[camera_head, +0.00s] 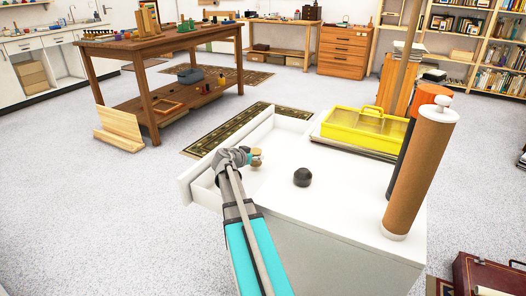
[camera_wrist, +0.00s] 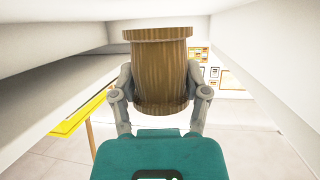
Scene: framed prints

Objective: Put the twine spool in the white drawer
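The twine spool (camera_wrist: 160,70) is brown with wider ends and fills the upper middle of the wrist view. My gripper (camera_wrist: 160,88) is shut on it, with one finger against each side. In the head view the spool (camera_head: 257,153) shows as a small tan piece at my gripper (camera_head: 248,156), by the open white drawer (camera_head: 184,190). The drawer is pulled out on the left side of the white cabinet (camera_head: 345,205). White walls flank the spool in the wrist view. My arm hides part of the drawer, and I cannot tell whether the spool touches its floor.
On the cabinet top are a dark round object (camera_head: 302,177), a yellow toolbox (camera_head: 364,130) and a tall brown cylinder (camera_head: 420,170). A wooden workbench (camera_head: 155,48) stands at the back left. The floor left of the drawer is clear.

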